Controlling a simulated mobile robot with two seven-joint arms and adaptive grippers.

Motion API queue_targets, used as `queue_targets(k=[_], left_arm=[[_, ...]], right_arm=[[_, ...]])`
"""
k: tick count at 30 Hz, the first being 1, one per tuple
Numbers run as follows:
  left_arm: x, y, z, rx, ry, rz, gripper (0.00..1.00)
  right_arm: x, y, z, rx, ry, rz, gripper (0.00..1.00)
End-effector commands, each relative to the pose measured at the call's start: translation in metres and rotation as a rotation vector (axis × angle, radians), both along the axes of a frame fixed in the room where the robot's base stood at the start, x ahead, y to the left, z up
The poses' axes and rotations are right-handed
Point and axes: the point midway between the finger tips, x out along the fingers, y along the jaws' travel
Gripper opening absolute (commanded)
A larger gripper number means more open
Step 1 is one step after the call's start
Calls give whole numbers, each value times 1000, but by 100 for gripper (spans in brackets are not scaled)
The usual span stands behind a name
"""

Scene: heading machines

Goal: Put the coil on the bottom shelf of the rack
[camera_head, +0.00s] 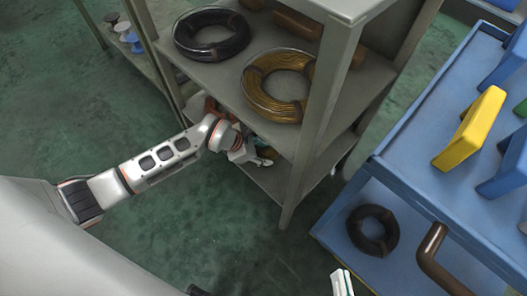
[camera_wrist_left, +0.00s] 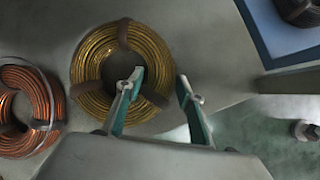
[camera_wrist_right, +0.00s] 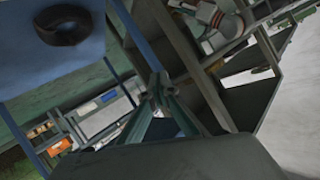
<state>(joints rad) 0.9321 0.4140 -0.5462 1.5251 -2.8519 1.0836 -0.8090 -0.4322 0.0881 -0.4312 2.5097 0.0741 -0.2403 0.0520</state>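In the left wrist view a gold coil (camera_wrist_left: 92,101) with dark bands lies flat on a grey surface. My left gripper (camera_wrist_left: 160,76) is open there, its fingertips apart on either side of the coil's right-hand rim. In the head view this gripper (camera_head: 262,160) reaches low into the grey rack (camera_head: 318,110), at the bottom shelf (camera_head: 268,182); the coil below it is mostly hidden. Another gold coil (camera_head: 254,95) and a black coil (camera_head: 186,45) lie on the shelf above. My right gripper (camera_wrist_right: 160,82) is shut and empty; its tip shows at the head view's lower edge (camera_head: 342,283).
A copper coil (camera_wrist_left: 45,130) lies beside the gold one on the left. A blue cart (camera_head: 345,195) stands to the right, with a dark coil (camera_head: 373,230) on its lower level and yellow and blue pieces above. A rack post (camera_head: 300,170) stands close beside my left gripper.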

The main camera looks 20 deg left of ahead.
Motion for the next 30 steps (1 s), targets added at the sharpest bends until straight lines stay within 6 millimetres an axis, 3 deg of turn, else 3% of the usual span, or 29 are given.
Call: queue_targets(k=[11,16,21,30], left_arm=[[0,0,2,-1,-2,-1,45],[-3,7,24,2,-11,-2,45],[-13,16,52,2,-18,-1,45],[-29,25,67,0,-5,-1,45]], right_arm=[[0,0,1,-3,-3,2,0],[7,-6,12,-64,-38,20,0],[14,-30,14,-231,-73,65,0],[13,-42,9,-316,-71,85,0]])
